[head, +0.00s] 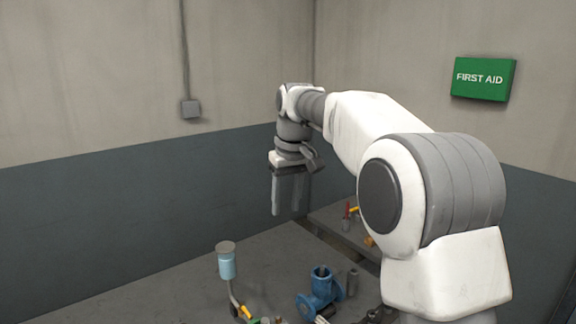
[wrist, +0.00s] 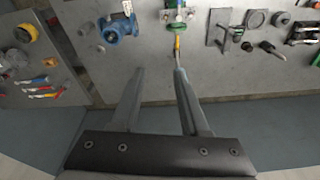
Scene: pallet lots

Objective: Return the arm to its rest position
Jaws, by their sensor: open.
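My gripper (head: 287,194) is raised above the far part of the grey work surface (head: 185,284), pointing down. Its two fingers are apart and nothing is between them. My arm reaches from the right side of the head view toward the back corner. In the wrist view my gripper (wrist: 158,72) is also open and empty, with the fingers over the surface near its edge. The fingertips look clear of the objects on the surface.
Several tools lie at the left in the wrist view (wrist: 42,88). Walls close in behind; a green first aid box (head: 484,79) hangs at right.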

